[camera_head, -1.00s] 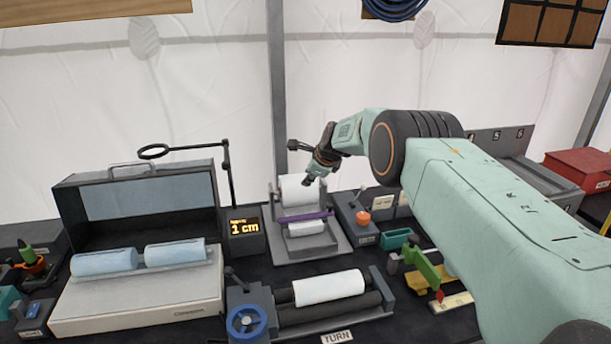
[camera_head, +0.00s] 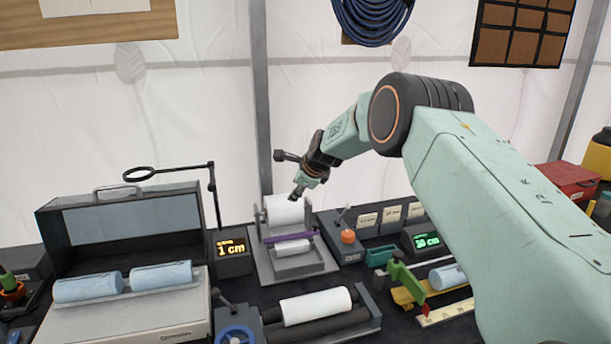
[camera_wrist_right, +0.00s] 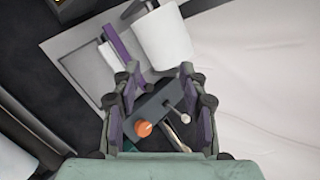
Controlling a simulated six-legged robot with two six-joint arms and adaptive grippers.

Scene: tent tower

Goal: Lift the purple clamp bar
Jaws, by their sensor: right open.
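The purple clamp bar (camera_head: 288,236) lies across a grey stand (camera_head: 318,262), in front of a white roll (camera_head: 284,210) and behind a smaller white roll (camera_head: 280,247). My right gripper (camera_head: 297,194) hangs above the large roll, apart from the bar. In the right wrist view the purple bar (camera_wrist_right: 117,42) lies beyond the left finger, outside the jaws. There my right gripper (camera_wrist_right: 160,76) is open, with nothing held between its fingers. My left gripper is not in view.
A grey box with an orange knob (camera_head: 347,237) stands right of the stand. A "1 cm" display (camera_head: 231,250) stands left. A roller device (camera_head: 322,328) with a white roll is in front. An open case (camera_head: 125,220) holds two blue rolls.

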